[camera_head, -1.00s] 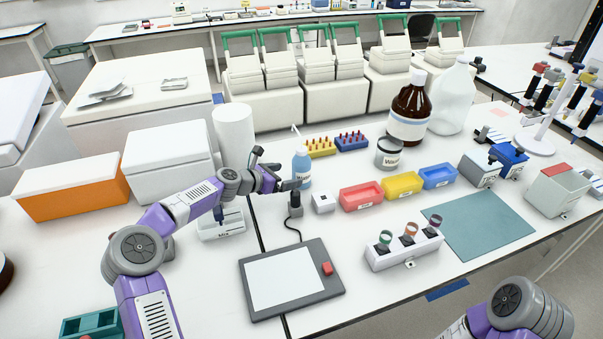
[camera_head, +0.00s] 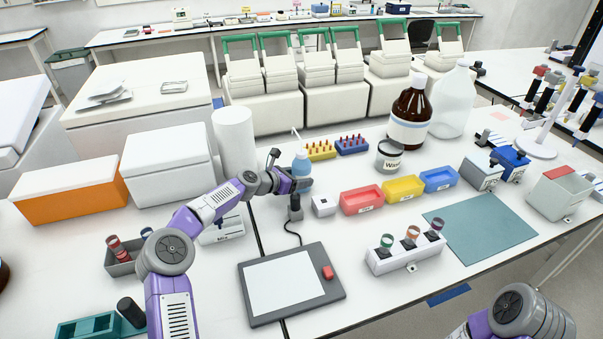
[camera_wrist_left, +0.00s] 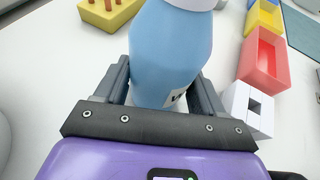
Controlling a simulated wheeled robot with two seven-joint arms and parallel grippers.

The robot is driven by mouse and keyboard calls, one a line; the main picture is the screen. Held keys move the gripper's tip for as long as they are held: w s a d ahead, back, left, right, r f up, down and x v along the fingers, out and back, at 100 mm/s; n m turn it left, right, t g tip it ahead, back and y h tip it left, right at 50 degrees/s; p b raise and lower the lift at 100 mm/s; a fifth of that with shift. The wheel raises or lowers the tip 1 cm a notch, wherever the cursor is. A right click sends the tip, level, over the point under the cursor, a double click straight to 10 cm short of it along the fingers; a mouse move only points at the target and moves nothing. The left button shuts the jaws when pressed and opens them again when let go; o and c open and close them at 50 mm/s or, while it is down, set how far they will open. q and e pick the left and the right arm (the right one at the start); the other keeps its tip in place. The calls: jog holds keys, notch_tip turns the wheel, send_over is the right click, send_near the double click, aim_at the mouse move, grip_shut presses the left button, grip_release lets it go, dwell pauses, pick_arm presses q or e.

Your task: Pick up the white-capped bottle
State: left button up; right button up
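A light-blue bottle (camera_head: 302,164) with a pale cap stands upright on the bench near the centre in the head view. It also shows large between the fingers in the left wrist view (camera_wrist_left: 170,50), with part of its label visible. My left gripper (camera_head: 295,186) is at the bottle, with one finger on each side of its lower body (camera_wrist_left: 162,95). The fingers are very close to its sides; whether they press on it I cannot tell. A larger brown bottle (camera_head: 410,108) with a white cap stands farther back, apart from the gripper. My right gripper is out of view.
Red (camera_head: 361,200), yellow (camera_head: 403,188) and blue (camera_head: 438,179) bins stand right of the bottle, with a small white block (camera_head: 323,206) in front. A yellow rack (camera_head: 319,149) is behind it, and a white roll (camera_head: 235,145) is to the left. A grey flat pad (camera_head: 290,283) lies nearer.

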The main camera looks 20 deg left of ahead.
aim_at(301, 151)
pick_arm(q)
jog(key=shift+r, duration=0.15)
jog(key=shift+c, duration=0.2)
notch_tip(301, 151, up, 10)
jog(key=p, duration=0.3)
